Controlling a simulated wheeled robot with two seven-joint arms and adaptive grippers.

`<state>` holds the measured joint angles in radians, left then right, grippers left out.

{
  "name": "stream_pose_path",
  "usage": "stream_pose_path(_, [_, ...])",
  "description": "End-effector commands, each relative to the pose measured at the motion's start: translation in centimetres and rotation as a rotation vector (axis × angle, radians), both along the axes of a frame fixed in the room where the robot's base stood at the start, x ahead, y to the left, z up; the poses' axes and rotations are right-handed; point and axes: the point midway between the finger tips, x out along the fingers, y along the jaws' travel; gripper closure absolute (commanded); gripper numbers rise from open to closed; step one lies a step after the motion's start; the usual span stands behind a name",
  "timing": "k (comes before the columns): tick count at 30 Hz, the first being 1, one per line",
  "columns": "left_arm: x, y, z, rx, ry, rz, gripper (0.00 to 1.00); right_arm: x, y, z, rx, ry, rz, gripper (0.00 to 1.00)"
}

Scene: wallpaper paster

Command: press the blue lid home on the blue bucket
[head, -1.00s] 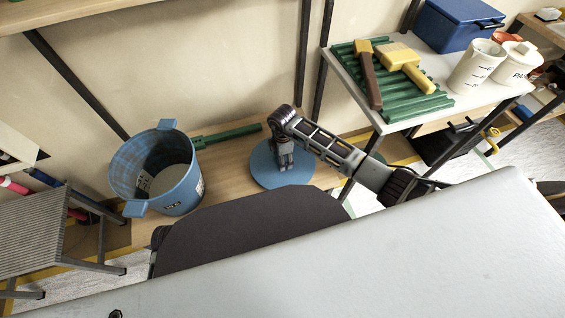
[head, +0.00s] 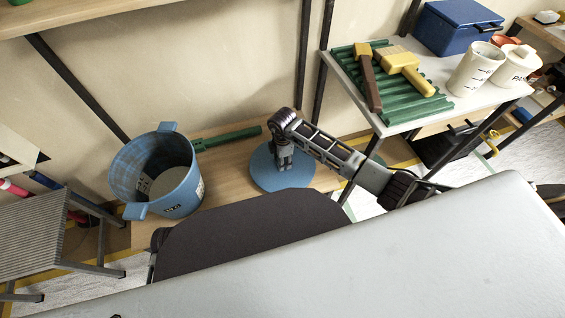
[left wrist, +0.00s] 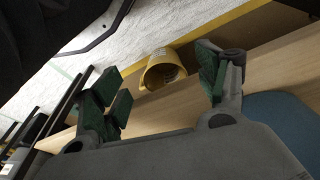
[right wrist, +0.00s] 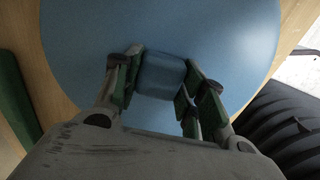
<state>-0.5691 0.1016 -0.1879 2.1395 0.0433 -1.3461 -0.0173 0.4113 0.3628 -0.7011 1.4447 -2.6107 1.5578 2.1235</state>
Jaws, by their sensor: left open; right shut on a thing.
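The blue bucket (head: 172,178) stands upright and open on the wooden bench in the head view, with something pale inside. The round blue lid (head: 268,178) is right of the bucket, apart from it, low over the bench; I cannot tell if it touches the wood. My right gripper (head: 283,160) points down at the lid's middle. In the right wrist view my right gripper (right wrist: 162,85) is shut on the knob of the lid (right wrist: 85,45). My left gripper (left wrist: 165,92) shows only in the left wrist view, open and empty, with a blue round edge (left wrist: 290,115) at the right.
A green-handled tool (head: 228,137) lies behind the bucket and lid. A grey step stool (head: 35,240) stands at the left. A yellow cup (left wrist: 162,68) shows in the left wrist view.

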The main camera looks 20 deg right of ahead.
Motion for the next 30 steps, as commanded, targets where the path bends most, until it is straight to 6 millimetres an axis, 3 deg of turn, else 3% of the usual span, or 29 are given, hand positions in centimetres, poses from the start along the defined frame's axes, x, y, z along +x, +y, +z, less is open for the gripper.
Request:
stream_pose_path(8, [-0.1,0.1,0.0,0.003,0.003,0.0,0.26,0.1,0.0,1.4,0.0,-0.002,0.0,0.86])
stream_pose_path(21, [-0.6,0.6,-2.1,0.023,0.042,0.002,0.26,0.1,0.0,7.6,0.0,-0.003,0.0,0.86])
stream_pose_path(30, [-1.1,0.7,-3.7,0.028,0.062,0.006,0.26,0.0,0.0,9.9,0.001,0.0,0.001,0.86])
